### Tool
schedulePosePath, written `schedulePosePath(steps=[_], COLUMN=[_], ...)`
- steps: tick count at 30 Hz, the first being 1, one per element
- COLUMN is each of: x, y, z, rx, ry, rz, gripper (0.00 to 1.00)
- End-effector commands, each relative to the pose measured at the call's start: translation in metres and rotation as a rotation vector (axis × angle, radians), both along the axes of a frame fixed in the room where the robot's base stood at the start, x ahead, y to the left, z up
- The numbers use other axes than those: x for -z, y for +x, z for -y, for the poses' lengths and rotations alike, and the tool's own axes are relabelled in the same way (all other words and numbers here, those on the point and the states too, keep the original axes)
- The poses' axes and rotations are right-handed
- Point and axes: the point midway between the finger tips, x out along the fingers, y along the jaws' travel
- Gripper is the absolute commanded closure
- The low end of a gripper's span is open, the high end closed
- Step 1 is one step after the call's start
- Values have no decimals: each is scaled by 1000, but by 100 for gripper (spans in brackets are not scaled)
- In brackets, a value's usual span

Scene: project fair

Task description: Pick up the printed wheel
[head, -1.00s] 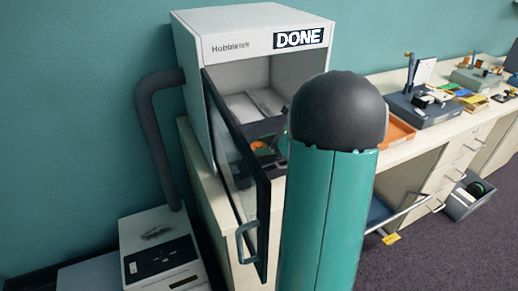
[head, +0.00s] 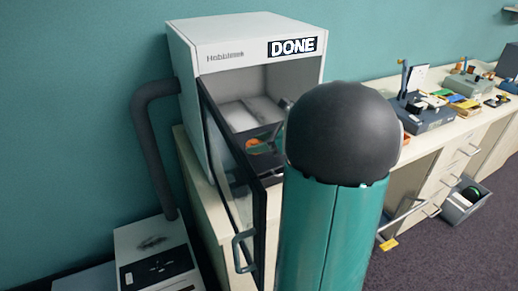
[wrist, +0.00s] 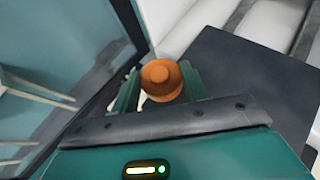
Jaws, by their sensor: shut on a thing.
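The printed wheel (wrist: 161,80) is orange and round, with a raised hub. In the wrist view my gripper (wrist: 158,88) is shut on it, one green finger on each side. In the head view a patch of orange (head: 262,146) shows inside the open white printer (head: 240,50), whose panel reads DONE. A dark flat plate (wrist: 245,85) lies to the right of the wheel in the wrist view. I cannot tell whether the wheel touches it.
The printer's glass door (head: 232,165) stands open at the left, close beside the gripper in the wrist view (wrist: 75,60). A workbench (head: 418,148) with several tools runs to the right. A grey bin (head: 463,205) sits on the floor.

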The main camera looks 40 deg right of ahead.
Motion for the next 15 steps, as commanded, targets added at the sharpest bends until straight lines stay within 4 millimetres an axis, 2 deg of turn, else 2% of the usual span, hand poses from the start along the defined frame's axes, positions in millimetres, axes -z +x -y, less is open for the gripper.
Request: schedulePosePath(steps=[1,6,15], x=[-10,-37,-58], y=[-5,-22,-59], z=[-5,-20,-52], rx=[0,-1,-1], ry=[-3,-4,-1], rz=[4,4,3], gripper=[77,77,77])
